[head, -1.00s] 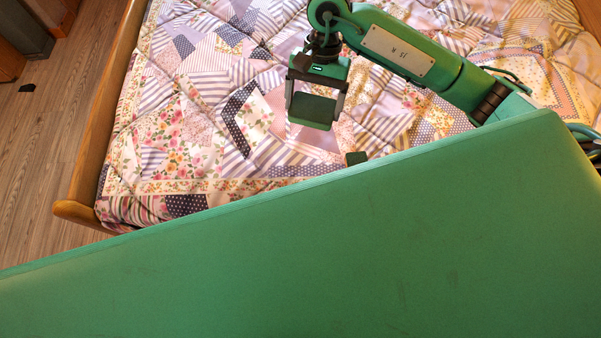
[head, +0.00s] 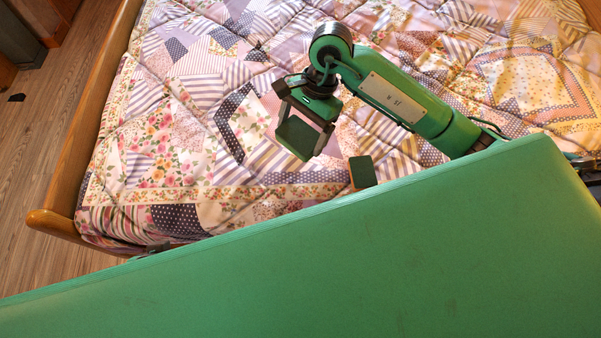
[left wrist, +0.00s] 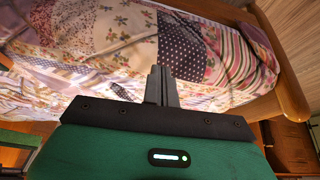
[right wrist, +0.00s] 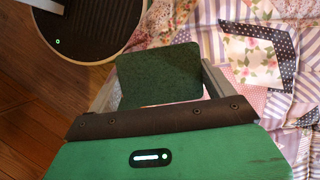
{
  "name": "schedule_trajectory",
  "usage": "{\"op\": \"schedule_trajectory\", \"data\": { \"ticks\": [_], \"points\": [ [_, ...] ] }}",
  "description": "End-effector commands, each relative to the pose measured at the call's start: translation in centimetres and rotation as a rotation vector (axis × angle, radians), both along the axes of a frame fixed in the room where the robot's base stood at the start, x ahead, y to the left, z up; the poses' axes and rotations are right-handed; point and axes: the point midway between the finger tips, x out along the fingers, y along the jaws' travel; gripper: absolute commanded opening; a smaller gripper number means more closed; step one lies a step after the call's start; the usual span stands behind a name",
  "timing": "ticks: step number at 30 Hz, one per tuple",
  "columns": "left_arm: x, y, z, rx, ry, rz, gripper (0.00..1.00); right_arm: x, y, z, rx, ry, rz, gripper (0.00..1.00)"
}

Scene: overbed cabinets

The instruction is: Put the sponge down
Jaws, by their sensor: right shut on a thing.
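A dark green sponge (head: 295,139) is held between the fingers of my right gripper (head: 303,126), over the patchwork quilt. In the right wrist view the sponge (right wrist: 158,72) fills the space between the two fingers. I cannot tell whether its lower side touches the quilt. My left gripper (left wrist: 161,86) shows in the left wrist view with its fingers together and nothing between them, near the bed's edge. In the head view only a small dark part pokes out beyond the green panel.
The quilt (head: 205,150) covers the bed, with broad free room left of the sponge. A small green and brown block (head: 362,172) lies on it near the green panel (head: 330,265), which hides the foreground. The wooden bed frame (head: 85,130) edges the left side.

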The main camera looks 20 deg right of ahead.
Motion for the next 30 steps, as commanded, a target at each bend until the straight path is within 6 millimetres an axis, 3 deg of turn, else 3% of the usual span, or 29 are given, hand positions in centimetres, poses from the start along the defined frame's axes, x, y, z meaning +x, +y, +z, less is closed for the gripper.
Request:
{"op": "schedule_trajectory", "data": {
  "ticks": [6,13,23,30],
  "points": [
    [0.9,-1.2,-0.7,-0.031,-0.068,-0.018,0.00,-0.2,0.1,-6.1,0.001,0.009,-0.001,0.67],
    [1.9,-2.5,-1.1,-0.066,-0.147,-0.036,0.00,-0.1,0.0,-11.8,0.000,0.005,0.000,0.67],
    [2.5,-3.3,-1.2,-0.089,-0.198,-0.045,0.00,-0.1,0.0,-14.9,0.000,0.002,0.001,0.67],
    [3.0,-4.3,-1.5,-0.117,-0.254,-0.057,0.00,-0.1,0.1,-18.3,0.001,0.003,0.001,0.67]
  ]
}}
